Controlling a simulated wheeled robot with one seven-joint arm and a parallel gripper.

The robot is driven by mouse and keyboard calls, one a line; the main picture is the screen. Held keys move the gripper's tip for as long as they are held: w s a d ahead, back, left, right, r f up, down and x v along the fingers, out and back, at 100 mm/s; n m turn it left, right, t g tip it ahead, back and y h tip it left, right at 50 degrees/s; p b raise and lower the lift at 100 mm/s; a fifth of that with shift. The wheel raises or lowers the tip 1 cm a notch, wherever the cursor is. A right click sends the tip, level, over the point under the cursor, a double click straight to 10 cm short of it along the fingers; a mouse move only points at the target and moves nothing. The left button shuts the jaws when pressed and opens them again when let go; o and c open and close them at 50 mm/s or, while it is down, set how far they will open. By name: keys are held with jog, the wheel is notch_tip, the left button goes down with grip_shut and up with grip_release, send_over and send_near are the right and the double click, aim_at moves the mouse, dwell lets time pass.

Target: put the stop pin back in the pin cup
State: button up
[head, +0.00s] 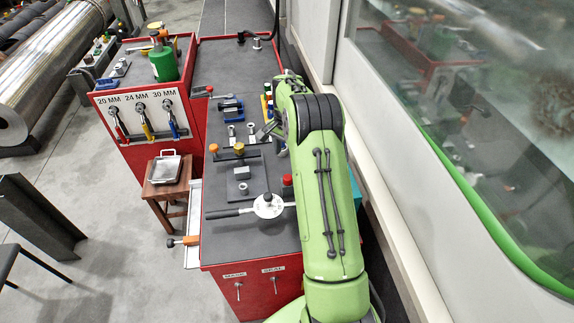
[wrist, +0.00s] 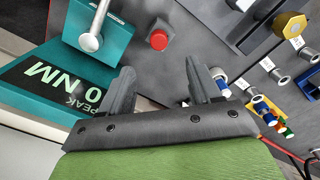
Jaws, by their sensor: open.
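My gripper (wrist: 160,68) is open and empty, with dark bench top between its fingers in the wrist view. In the head view the gripper (head: 266,132) hangs over the right side of the red bench. I cannot tell which is the pin cup. A small blue-and-white piece (wrist: 221,86) lies just beyond the right finger. I cannot make out the stop pin for certain.
A teal torque tester (wrist: 60,75) with a silver post stands left of the fingers, beside a red button (wrist: 158,39). A gold hex part (wrist: 290,25) is at the upper right. A long-handled tool (head: 268,206) lies on the near bench. The bench's far end is mostly clear.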

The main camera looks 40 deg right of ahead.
jog(key=shift+r, duration=1.95)
jog(key=s+a+r+n+t+h, duration=0.1)
jog(key=s+a+r+n+t, duration=0.2)
jog(key=s+a+r+n, duration=0.75)
jog(key=s+a+r+n+t, duration=0.1)
jog(key=s+a+r+n, duration=0.1)
jog(key=s+a, duration=0.4)
jog(key=s+a+r+n+t+y, duration=0.1)
jog(key=s+a, duration=0.5)
jog(key=s, duration=0.7)
jog(key=shift+a+r+n+t, duration=0.15)
jog(key=shift+r+n+t, duration=0.2)
jog(key=shift+r, duration=0.45)
